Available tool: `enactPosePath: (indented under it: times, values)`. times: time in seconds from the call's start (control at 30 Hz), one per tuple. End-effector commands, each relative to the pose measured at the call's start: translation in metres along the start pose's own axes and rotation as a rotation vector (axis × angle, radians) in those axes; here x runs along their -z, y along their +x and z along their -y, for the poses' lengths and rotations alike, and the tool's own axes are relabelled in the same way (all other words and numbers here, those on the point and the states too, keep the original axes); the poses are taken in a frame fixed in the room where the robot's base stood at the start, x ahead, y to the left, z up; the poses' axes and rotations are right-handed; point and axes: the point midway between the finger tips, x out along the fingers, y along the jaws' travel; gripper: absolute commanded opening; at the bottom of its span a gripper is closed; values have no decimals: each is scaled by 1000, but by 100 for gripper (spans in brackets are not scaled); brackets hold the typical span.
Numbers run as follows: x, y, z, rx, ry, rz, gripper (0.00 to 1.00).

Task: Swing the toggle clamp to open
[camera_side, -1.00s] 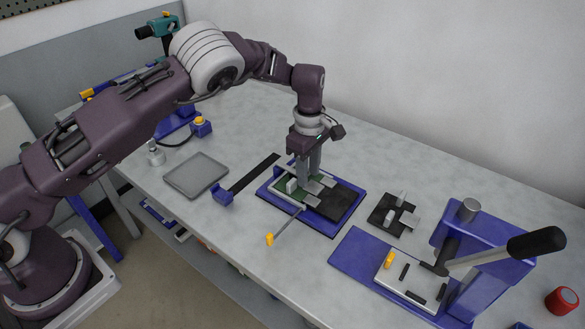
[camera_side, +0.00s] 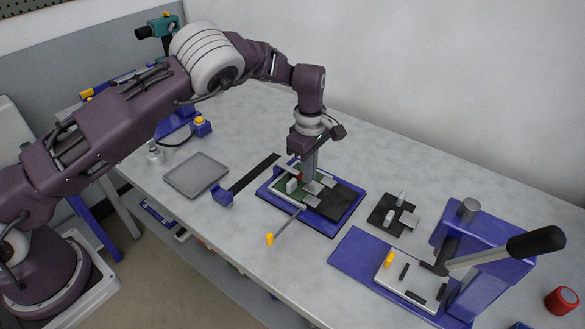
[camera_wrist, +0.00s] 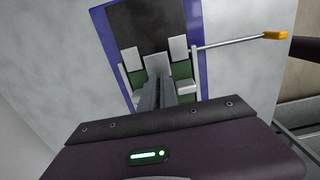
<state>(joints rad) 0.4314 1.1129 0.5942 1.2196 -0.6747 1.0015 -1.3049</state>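The toggle clamp's lever is a thin grey rod with a yellow tip (camera_side: 270,238), sticking out past the front edge of a blue base plate (camera_side: 326,231). In the wrist view the yellow tip (camera_wrist: 275,35) is at the upper right. Pale clamp pads (camera_side: 312,200) sit beside a black block (camera_side: 342,201) and a green board (camera_side: 284,187). My gripper (camera_side: 310,181) points down over the green board, away from the yellow tip. Its fingers (camera_wrist: 160,84) look close together. Whether anything thin is between the fingertips is hidden.
A blue press (camera_side: 480,225) with a long black-gripped lever stands at the right. A small black fixture (camera_side: 392,214) lies between. A grey tray (camera_side: 196,175) and a black strip with a blue end block (camera_side: 223,197) are left. The table front near the lever is clear.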

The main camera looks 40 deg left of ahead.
Motion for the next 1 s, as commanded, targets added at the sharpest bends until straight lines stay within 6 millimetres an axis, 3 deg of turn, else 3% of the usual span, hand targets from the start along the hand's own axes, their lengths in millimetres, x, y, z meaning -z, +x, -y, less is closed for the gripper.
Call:
enactPosePath:
  times: [0.03, 0.53, 1.0]
  values:
    - [8, 0, -2, -5, -6, -14, 0]
    - [10, 0, -2, -6, -7, -16, 0]
    - [13, -20, -2, -5, -8, -16, 0]
